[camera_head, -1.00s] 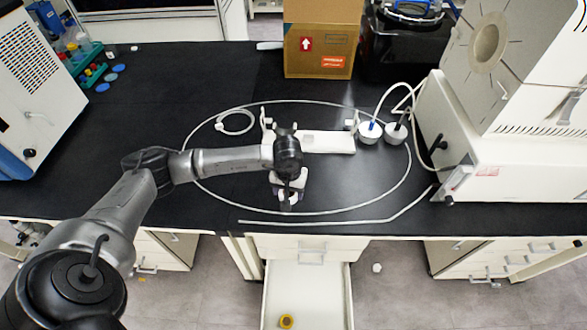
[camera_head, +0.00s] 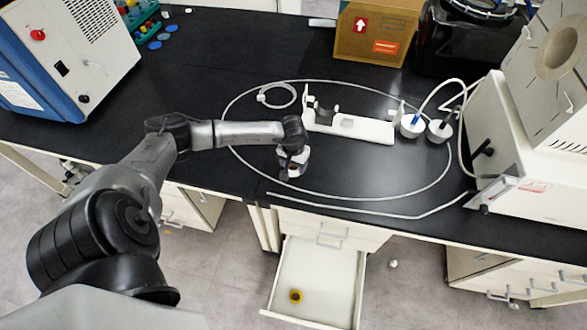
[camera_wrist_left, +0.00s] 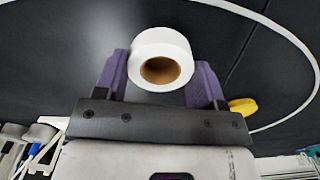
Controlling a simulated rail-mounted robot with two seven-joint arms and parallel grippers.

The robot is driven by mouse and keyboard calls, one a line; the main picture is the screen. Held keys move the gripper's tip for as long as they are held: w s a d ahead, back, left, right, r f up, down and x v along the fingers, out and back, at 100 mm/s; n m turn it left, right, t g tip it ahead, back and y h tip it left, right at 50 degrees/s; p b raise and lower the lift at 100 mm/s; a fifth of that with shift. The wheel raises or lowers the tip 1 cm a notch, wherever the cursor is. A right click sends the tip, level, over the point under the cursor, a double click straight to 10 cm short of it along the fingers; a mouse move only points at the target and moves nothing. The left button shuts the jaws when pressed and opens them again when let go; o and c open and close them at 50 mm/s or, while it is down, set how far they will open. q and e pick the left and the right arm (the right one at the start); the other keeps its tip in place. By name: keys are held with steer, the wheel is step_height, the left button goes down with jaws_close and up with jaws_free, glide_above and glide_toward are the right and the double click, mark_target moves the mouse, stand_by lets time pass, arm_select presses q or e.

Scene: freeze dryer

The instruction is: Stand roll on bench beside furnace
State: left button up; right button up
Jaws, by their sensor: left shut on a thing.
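A white roll (camera_wrist_left: 162,58) with a brown core sits between the purple fingers of my left gripper (camera_wrist_left: 163,80) in the left wrist view. In the head view my left gripper (camera_head: 291,168) is over the bench near its front edge, with the roll mostly hidden by the arm. I cannot tell whether the roll touches the bench. The bench (camera_head: 210,85) has a black top. The furnace, a white unit (camera_head: 520,165) with a round-mouthed upper part, stands at the right, well apart from the gripper. My right gripper is out of view.
A thin cable loop (camera_head: 262,180) lies around the gripper area. Behind are a white holder (camera_head: 352,126) and two white cups (camera_head: 411,127). A cardboard box (camera_head: 372,35) stands at the back.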

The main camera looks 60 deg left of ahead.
mark_target(293, 170)
arm_select(q)
steer(key=shift+f, duration=1.55)
steer(key=shift+f, duration=0.1)
steer(key=shift+f+b, duration=0.15)
steer(key=shift+b, duration=0.15)
steer(key=o, duration=0.9)
